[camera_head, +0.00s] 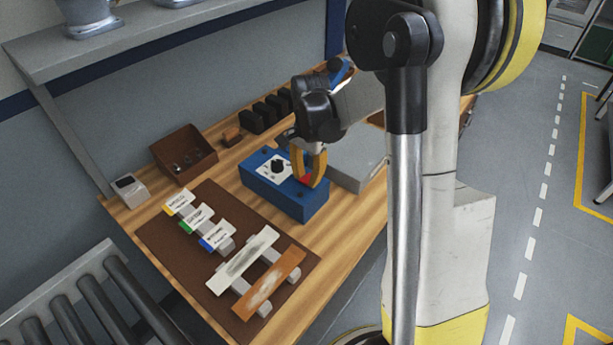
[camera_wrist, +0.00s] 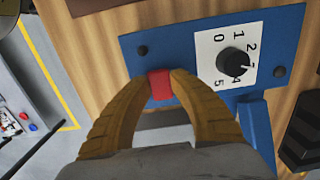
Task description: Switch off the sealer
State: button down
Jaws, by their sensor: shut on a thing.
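The blue box (camera_head: 300,205), which looks like the sealer's control unit, sits on the wooden bench; its top also shows in the wrist view (camera_wrist: 185,45). A white dial plate (camera_wrist: 207,44) with numbers is on its top, with a black knob (camera_wrist: 232,62) whose pointer faces the higher numbers; the exact setting is hard to read. A red switch (camera_wrist: 161,84) sits at the edge of the top, beside the dial plate. My gripper (camera_head: 312,178) comes down from above, its yellow-brown fingertips (camera_wrist: 161,82) shut on the red switch, which they partly hide.
A grey flat box (camera_head: 357,160) stands right of the blue box. A brown mat (camera_head: 165,235) with tagged pieces and two bars lies in front-left.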

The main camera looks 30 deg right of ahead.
aim_at(308, 178)
jog(key=c, duration=1.1)
grip_release()
jog(key=shift+c, duration=0.2)
notch_tip(308, 178, up, 12)
jog(key=shift+d, duration=0.25)
jog(key=shift+w, duration=0.1)
jog(key=s+a+r+n+t, duration=0.1)
jog(key=s+a+n+t, duration=0.2)
jog(key=s+a+n, duration=0.3)
jog(key=s+a+r+n+t, duration=0.1)
jog(key=s+a+n+t, duration=0.3)
jog(key=s+n, duration=0.3)
jog(key=s+a, duration=0.1)
jog(key=s, duration=0.2)
jog(key=shift+s+a+n, duration=0.15)
jog(key=shift+a+n, duration=0.15)
jog(key=shift+a, duration=0.1)
